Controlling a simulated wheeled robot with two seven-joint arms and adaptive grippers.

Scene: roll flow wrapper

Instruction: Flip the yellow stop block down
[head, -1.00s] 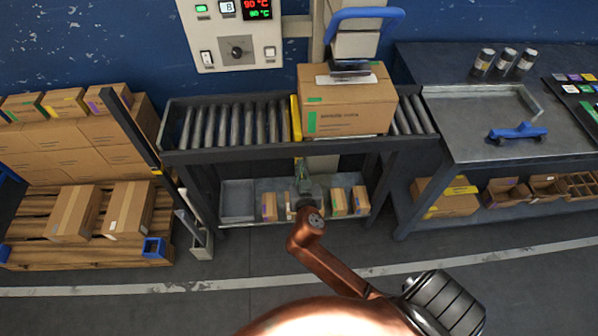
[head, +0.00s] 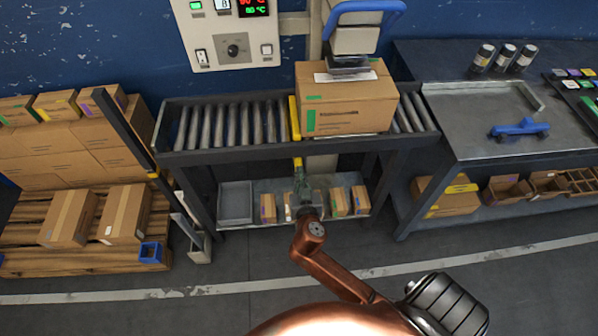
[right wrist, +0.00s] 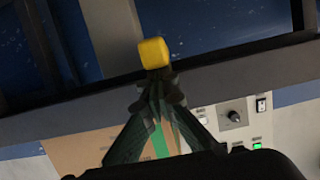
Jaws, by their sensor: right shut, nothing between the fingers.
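The yellow stop block (head: 295,118) stands upright across the roller conveyor, against the left side of a taped carton (head: 346,97). A yellow end below the conveyor's front rail (head: 297,162) looks like part of it; the rail hides any link. My right gripper (head: 301,178) is below and in front of that rail, just under the yellow end. In the right wrist view a yellow block (right wrist: 154,53) sits right at the fingertips (right wrist: 158,85), which are together with nothing between them. I cannot tell whether they touch it. My left gripper is out of view.
The conveyor's front rail (head: 220,152) runs just above my right gripper. A lower shelf with a grey bin (head: 235,203) and small boxes (head: 338,202) lies behind it. A control panel (head: 233,48) is at the back. A metal workbench (head: 470,125) stands right.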

